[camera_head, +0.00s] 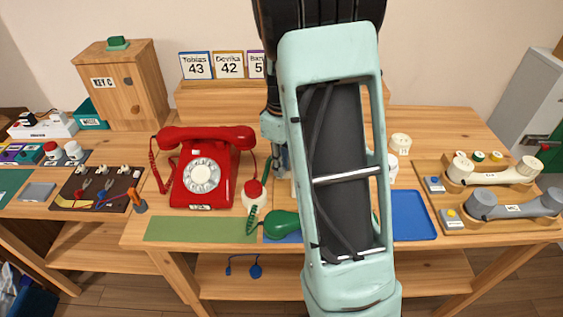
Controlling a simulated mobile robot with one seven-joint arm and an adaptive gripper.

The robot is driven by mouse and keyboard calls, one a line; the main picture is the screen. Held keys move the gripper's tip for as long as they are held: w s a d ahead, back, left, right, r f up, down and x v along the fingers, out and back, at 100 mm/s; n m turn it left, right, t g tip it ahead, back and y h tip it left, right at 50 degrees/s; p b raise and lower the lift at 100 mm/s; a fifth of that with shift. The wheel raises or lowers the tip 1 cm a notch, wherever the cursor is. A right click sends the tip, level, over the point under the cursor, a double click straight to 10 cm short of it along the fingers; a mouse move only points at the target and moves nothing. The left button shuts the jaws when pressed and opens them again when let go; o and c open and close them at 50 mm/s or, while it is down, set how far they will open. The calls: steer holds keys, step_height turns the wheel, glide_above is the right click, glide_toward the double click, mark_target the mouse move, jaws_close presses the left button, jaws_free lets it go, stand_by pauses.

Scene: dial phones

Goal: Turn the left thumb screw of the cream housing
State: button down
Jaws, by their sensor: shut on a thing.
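My own pale green arm link fills the middle of the head camera view and covers most of the work spot. Part of my gripper (283,163) shows at the left edge of that link, low over the table and right of the red phone. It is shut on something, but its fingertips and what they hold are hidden. A small cream patch shows below it; I cannot tell whether this is the cream housing. The left thumb screw is not visible.
A red dial phone (203,168) stands left of my gripper on the table (190,255). A blue tray (414,215) and a wooden tray (432,178) with handsets are to the right.

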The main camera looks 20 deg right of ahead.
steer(key=shift+m, duration=0.9)
steer(key=c, duration=1.8)
jaws_free()
steer(key=shift+c, duration=0.2)
